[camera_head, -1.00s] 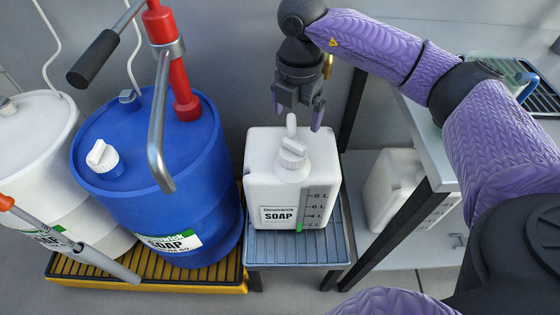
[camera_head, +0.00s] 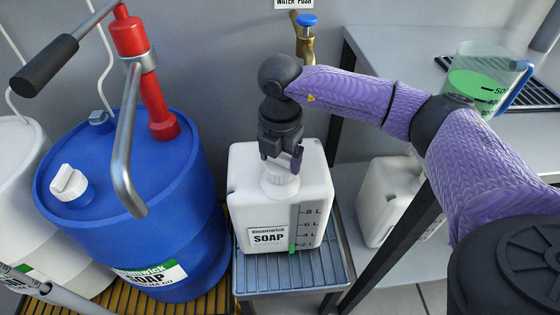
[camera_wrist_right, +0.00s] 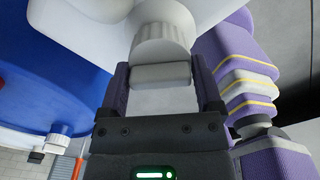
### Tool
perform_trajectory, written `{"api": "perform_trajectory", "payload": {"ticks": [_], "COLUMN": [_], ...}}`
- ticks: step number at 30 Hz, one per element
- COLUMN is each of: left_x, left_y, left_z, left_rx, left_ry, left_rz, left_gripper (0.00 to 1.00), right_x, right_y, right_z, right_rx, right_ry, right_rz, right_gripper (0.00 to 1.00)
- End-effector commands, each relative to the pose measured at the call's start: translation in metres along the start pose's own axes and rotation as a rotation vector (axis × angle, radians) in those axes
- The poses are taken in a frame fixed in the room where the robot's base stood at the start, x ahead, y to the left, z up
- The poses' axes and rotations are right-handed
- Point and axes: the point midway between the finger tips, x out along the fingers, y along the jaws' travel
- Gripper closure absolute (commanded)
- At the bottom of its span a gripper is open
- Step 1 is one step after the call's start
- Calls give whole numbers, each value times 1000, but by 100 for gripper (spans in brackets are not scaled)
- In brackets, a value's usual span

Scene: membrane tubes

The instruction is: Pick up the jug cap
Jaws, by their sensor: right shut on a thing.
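The white jug (camera_head: 258,215), labelled SOAP, stands upright on a grey grated stand. Its ribbed white cap (camera_head: 280,182) sits at the jug's neck, partly hidden by my gripper in the head view. My right gripper (camera_head: 281,160) points down from above and is shut on the cap's raised grip tab. In the right wrist view the tab of the cap (camera_wrist_right: 162,38) lies between the two fingers of the gripper (camera_wrist_right: 161,76). I cannot see a gap between cap and jug. My left gripper is not in view.
A blue SOAP drum (camera_head: 130,230) with a red hand pump (camera_head: 150,80) stands close to the jug's left. A brass tap (camera_head: 305,45) is behind. A metal table (camera_head: 420,60) at the right carries a green-filled measuring jug (camera_head: 475,80). Another white jug (camera_head: 385,200) sits below it.

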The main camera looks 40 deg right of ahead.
Motion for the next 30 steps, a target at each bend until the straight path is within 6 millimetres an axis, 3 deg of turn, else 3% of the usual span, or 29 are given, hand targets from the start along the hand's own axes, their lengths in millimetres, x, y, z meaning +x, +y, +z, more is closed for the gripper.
{"api": "perform_trajectory", "payload": {"ticks": [8,18,24,27,30], "left_x": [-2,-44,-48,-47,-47], "left_y": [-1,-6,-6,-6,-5], "left_z": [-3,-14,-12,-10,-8], "left_rx": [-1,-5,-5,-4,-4], "left_ry": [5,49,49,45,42], "left_rz": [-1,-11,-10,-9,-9], "left_gripper": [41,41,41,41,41], "right_x": [-3,-88,-101,-100,-101], "right_y": [0,0,0,0,1], "right_z": [0,0,0,-4,-13], "right_rx": [0,0,-10,-122,-388], "right_ry": [0,-1,-1,0,0], "right_rz": [1,5,0,-1,-1], "right_gripper": [72,73,73,73,73]}}
